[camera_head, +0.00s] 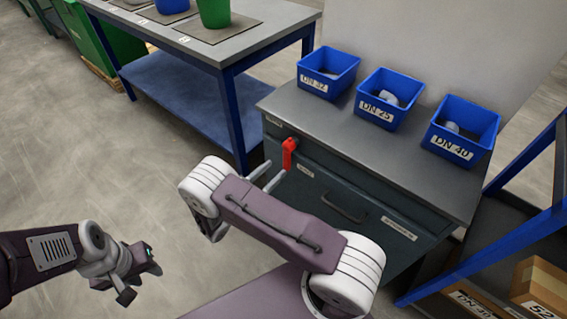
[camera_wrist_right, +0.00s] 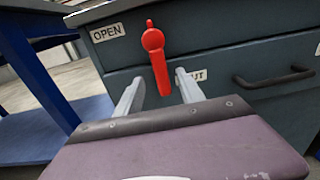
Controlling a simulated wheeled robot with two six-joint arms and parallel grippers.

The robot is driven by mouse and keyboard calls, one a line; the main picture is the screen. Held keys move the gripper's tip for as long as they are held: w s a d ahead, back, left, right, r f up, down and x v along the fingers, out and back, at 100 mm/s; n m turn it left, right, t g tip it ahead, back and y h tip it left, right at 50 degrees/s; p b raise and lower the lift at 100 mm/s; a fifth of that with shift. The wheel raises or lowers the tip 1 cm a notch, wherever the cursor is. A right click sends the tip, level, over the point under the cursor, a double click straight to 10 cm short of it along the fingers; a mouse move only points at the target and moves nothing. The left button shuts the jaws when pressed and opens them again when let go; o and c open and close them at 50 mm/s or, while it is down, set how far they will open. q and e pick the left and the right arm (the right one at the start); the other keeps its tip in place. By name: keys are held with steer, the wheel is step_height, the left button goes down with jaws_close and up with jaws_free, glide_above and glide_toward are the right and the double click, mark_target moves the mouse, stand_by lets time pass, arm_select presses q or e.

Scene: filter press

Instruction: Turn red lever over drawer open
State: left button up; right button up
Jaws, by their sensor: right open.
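The red lever (camera_head: 288,153) sits on the front of the dark grey drawer cabinet, near its left end. In the right wrist view the red lever (camera_wrist_right: 155,58) hangs nearly straight down, tilted slightly, with an "OPEN" label (camera_wrist_right: 107,32) to its upper left and a partly hidden label to its lower right. My right gripper (camera_head: 270,176) is open, its two fingers pointing at the lever. In the wrist view the lever's lower end shows between the fingers of my right gripper (camera_wrist_right: 160,86); contact cannot be told. My left gripper (camera_head: 137,272) is at the lower left, away from the cabinet; its jaws are unclear.
The drawer handle (camera_head: 344,208) is right of the lever. Blue bins (camera_head: 329,72) stand on the cabinet top (camera_head: 300,108). A blue-framed table (camera_head: 262,38) stands to the left of the cabinet. A blue rack (camera_head: 480,246) is at the right. The floor at left is clear.

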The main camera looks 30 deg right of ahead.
mark_target(285, 160)
steer(key=x, duration=0.2)
steer(key=b+x, duration=0.1)
steer(key=x, duration=0.2)
steer(key=shift+f, duration=0.2)
steer(key=shift+w+d+r, duration=0.15)
steer(key=shift+w+d, duration=0.05)
steer(key=shift+d, duration=0.3)
jaws_close()
stand_by(0.6)
